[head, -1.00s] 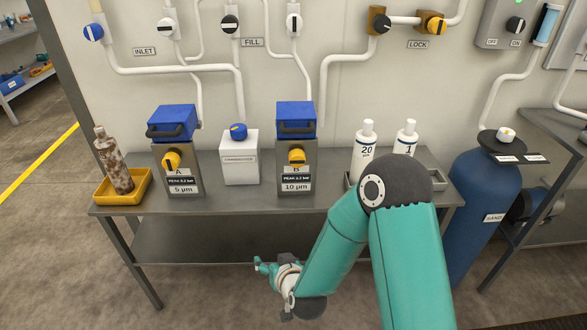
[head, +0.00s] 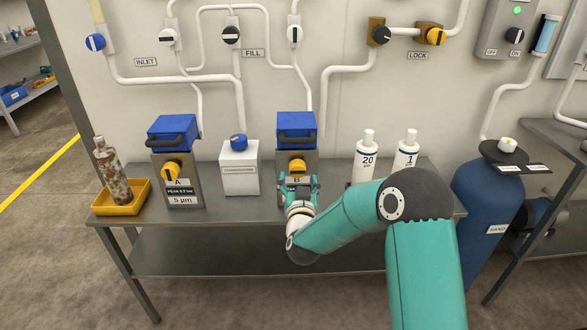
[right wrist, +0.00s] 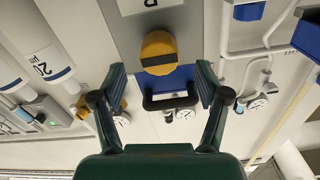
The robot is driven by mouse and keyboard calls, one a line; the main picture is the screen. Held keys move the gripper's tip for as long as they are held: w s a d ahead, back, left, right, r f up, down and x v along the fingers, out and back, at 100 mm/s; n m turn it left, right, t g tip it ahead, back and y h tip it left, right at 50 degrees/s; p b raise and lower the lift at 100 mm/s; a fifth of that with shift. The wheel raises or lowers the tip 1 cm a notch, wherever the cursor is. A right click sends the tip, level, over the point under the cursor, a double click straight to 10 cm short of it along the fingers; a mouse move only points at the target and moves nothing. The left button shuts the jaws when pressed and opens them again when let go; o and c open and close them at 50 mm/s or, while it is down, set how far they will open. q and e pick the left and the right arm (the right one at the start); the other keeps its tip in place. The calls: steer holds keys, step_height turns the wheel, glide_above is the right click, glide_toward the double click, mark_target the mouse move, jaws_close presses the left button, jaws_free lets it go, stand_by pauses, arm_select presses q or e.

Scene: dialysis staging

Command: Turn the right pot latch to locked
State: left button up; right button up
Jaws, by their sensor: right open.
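The right pot, B (head: 283,160), is a grey housing with a blue lid (head: 296,129) and a black handle. Its latch is a round yellow knob (head: 297,166) with a dark bar that looks roughly horizontal. In the right wrist view, which is upside down, the yellow latch (right wrist: 158,47) sits ahead between the fingertips, its bar also about level. My right gripper (head: 299,181) is open and empty, just in front of the pot and slightly below the latch, with a gap apparent. It hides the pot's lower labels. My left gripper is not in view.
Left pot A (head: 178,165) has its own yellow latch (head: 171,171). A white container (head: 239,172) stands between the pots. White bottles (head: 365,157) stand right of pot B, partly behind my arm. A rusty bottle stands in a yellow tray (head: 127,208) at the left.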

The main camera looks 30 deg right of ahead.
mark_target(297, 172)
steer(key=shift+x, duration=2.75)
